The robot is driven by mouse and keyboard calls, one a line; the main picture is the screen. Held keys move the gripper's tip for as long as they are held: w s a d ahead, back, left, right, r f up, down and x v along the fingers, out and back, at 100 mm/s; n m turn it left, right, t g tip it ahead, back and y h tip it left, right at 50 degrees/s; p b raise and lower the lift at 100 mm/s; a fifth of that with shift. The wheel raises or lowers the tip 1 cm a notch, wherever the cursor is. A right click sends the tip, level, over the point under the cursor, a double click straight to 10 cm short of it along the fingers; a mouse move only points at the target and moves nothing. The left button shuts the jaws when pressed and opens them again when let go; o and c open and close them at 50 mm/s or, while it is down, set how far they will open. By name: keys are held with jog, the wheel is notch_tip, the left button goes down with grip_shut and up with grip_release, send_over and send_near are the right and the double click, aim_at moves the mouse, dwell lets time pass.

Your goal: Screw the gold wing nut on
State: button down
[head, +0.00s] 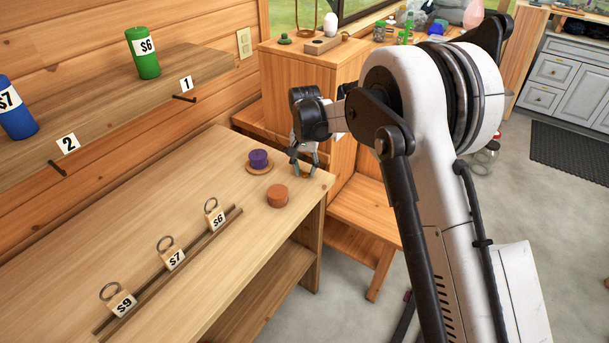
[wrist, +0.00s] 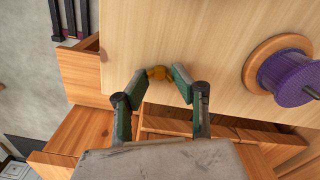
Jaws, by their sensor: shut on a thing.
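My gripper (wrist: 161,85) is shut on the gold wing nut (wrist: 160,73), which shows between its two fingertips in the wrist view. In the head view my gripper (head: 304,160) points down over the far right corner of the light wooden table (head: 190,215). I cannot tell from these frames whether the nut touches the table, and no bolt or thread shows under it. A purple cylinder (head: 258,158) on a round wooden disc stands to the left of my gripper in the head view; it also shows in the wrist view (wrist: 288,80).
An orange-brown cylinder (head: 277,196) stands near the table's right edge. Several ringed price tags (head: 214,217) sit along a wooden strip. A wall shelf holds a green cylinder (head: 144,52) and a blue one (head: 14,112). A wooden cabinet (head: 290,80) stands behind my gripper.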

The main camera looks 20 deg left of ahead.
aim_at(304, 176)
jog(key=shift+r+p, duration=0.5)
jog(key=shift+r, duration=1.55)
